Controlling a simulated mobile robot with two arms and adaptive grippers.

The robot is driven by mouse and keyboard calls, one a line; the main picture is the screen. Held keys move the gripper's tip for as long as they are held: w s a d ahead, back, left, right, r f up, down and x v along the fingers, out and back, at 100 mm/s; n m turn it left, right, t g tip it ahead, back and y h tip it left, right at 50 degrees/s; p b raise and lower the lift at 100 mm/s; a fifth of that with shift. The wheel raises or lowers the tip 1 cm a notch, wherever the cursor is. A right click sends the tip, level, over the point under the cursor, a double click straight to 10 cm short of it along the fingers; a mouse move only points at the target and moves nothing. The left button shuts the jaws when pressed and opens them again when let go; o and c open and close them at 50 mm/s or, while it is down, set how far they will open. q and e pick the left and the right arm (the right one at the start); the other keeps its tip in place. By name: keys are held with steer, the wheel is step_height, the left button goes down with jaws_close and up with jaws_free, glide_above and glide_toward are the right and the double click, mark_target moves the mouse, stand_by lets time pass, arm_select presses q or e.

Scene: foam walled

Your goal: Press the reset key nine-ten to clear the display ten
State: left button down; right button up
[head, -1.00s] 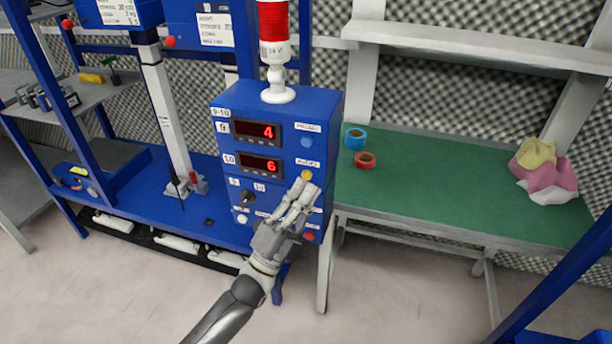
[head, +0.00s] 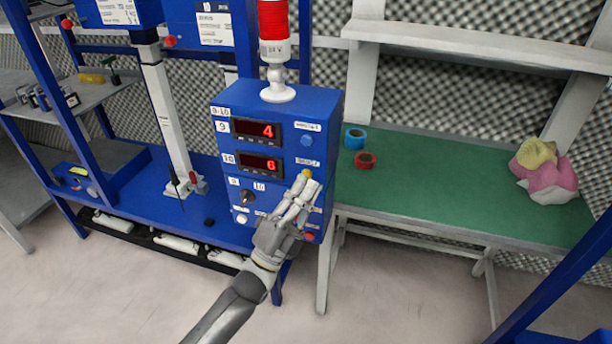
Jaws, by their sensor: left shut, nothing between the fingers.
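A blue control box (head: 222,178) stands at the right end of the blue bench. Its upper display (head: 257,130), labelled 9, shows a red 4. Its lower display (head: 259,164), labelled 10, shows a red 6. On its right side are a blue button (head: 306,141), a yellow button (head: 307,173) and a red button (head: 309,237). A dark knob (head: 246,196) and a white button (head: 241,219) sit lower left. My left gripper (head: 304,183) is shut and empty, its tips just below the yellow button; contact cannot be told. It hides part of the lower panel. My right gripper is out of view.
A red and white signal lamp (head: 278,93) stands on the box. The green table (head: 430,190) at right holds blue tape (head: 355,138), red tape (head: 365,160) and crumpled cloths (head: 548,178). A white column (head: 165,110) stands left of the box.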

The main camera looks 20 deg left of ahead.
arm_select(q)
steer(key=shift+w, duration=0.45)
stand_by(0.6)
steer(key=shift+s, duration=0.9)
steer(key=s+p, duration=0.2)
steer(key=s, duration=0.3)
steer(key=shift+a, duration=0.15)
stand_by(0.7)
